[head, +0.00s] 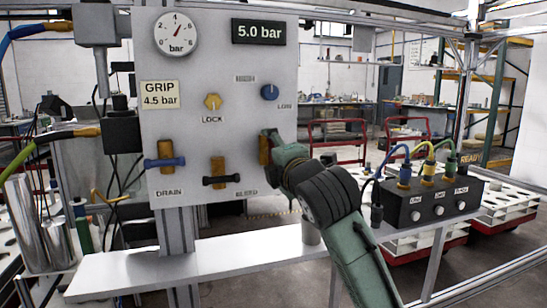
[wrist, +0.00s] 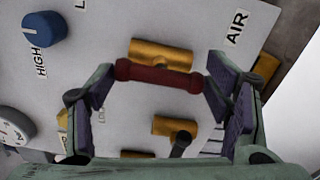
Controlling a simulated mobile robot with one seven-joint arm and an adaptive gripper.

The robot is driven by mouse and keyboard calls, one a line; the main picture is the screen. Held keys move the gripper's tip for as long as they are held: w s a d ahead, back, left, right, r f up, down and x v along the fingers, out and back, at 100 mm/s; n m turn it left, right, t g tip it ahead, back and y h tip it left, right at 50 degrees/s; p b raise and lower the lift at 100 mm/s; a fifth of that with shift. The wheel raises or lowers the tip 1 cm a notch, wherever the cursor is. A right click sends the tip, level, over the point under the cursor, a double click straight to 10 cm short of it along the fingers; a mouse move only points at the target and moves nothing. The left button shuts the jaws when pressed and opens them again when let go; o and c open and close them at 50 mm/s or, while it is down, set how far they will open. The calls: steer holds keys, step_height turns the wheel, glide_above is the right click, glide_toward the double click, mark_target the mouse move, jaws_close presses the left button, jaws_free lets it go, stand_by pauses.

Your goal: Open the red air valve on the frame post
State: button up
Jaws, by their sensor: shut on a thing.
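The red air valve handle (wrist: 158,76) shows in the wrist view in front of a brass valve body (wrist: 165,52), close to the AIR label (wrist: 236,28). The handle lies roughly along the brass body, not across it. In the head view my gripper (head: 272,146) is at the right edge of the grey panel (head: 225,130). There the brass body (head: 264,150) shows beside it, and the red handle and label are hidden.
The DRAIN valve (head: 165,162) with a blue handle and the BLEED valve (head: 220,180) with a black handle sit left of my gripper. A yellow LOCK knob (head: 212,102) and a blue knob (head: 269,92) are above. A black connector box (head: 430,202) stands to the right.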

stand_by(0.3)
steer(key=o, duration=0.8)
steer(key=shift+s, duration=0.1)
steer(key=v, duration=1.2)
